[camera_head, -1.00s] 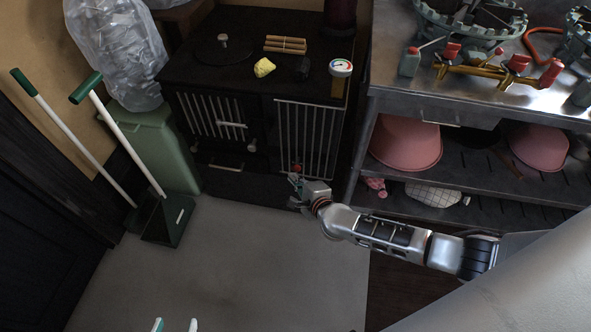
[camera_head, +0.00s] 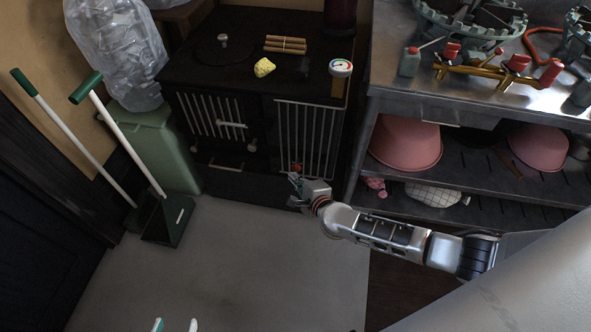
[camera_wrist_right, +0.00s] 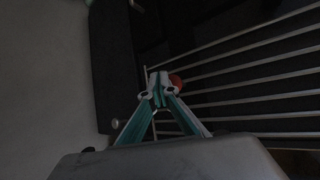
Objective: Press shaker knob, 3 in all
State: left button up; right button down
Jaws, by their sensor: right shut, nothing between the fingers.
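My left gripper (camera_head: 175,325) shows only as two separate fingertips at the bottom edge, open and empty.
On the stove top are a yellow lump (camera_head: 264,67), a bundle of sticks (camera_head: 285,44) and a round gauge (camera_head: 340,68). A metal shelf unit (camera_head: 440,108) with pink bowls stands on the right. A green bin (camera_head: 160,150) and dustpan (camera_head: 168,220) are left. The grey floor (camera_head: 240,260) is clear.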

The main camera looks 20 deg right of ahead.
jog(key=shift+w+d, duration=0.15)
jog(key=shift+w, duration=0.05)
jog(key=shift+w+d, duration=0.75)
jog(key=shift+w, duration=0.2)
dwell(1.6)
jog(key=s+a, duration=0.1)
jog(key=s, duration=0.1)
jog(key=shift+s+a, duration=0.3)
jog(key=shift+a, duration=0.1)
dwell(0.3)
